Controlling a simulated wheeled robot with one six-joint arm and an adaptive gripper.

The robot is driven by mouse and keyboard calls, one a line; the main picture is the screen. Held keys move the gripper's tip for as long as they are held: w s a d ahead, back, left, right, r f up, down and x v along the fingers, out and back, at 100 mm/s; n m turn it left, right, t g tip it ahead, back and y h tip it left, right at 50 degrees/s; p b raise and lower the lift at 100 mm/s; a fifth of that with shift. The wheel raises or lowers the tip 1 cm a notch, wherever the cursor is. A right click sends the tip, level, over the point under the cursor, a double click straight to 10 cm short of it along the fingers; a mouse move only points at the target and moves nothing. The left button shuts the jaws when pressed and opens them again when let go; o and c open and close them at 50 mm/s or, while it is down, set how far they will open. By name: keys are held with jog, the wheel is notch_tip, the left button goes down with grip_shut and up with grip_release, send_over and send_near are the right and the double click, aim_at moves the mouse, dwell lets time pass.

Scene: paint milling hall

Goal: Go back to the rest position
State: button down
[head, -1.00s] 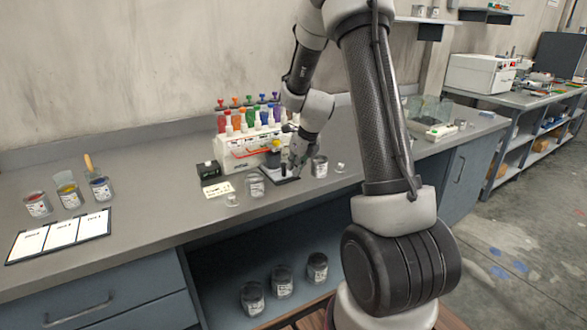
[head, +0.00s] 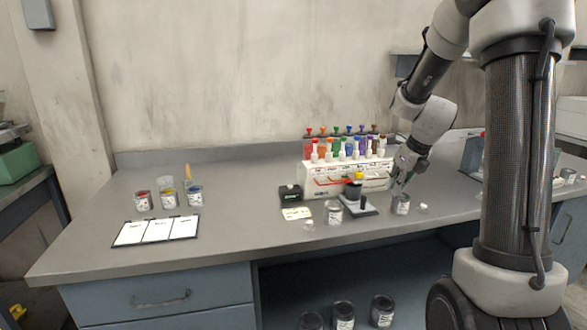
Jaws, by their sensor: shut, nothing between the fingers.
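My arm rises at the right of the head view and reaches over the grey bench (head: 110,265). My gripper (head: 400,181) points down just above a labelled can (head: 402,204) on the bench. Its fingers are small and dark in this view and appear closed with nothing held. I cannot tell whether the fingertips touch the can. My gripper is to the right of the small stand (head: 362,209), which has a yellow-topped dark item on it.
A rack of coloured bottles (head: 345,172) stands behind the stand. Another can (head: 334,213), a black box (head: 290,193) and a card (head: 297,213) are nearby. The bench's middle-left is clear. Several cans stand on the shelf below.

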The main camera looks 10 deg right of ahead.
jog(key=s+a+r+n, duration=0.3)
jog(key=s+n, duration=0.6)
jog(key=n, duration=0.1)
jog(key=s+a+r+n+h, duration=0.1)
jog(key=s+r+n, duration=0.3)
jog(key=s+n, duration=0.5)
jog(key=s+a+r+n, duration=0.4)
jog(key=s+n, duration=0.6)
jog(key=n, duration=0.3)
jog(key=shift+a+r, duration=0.15)
jog(key=shift+a, duration=0.2)
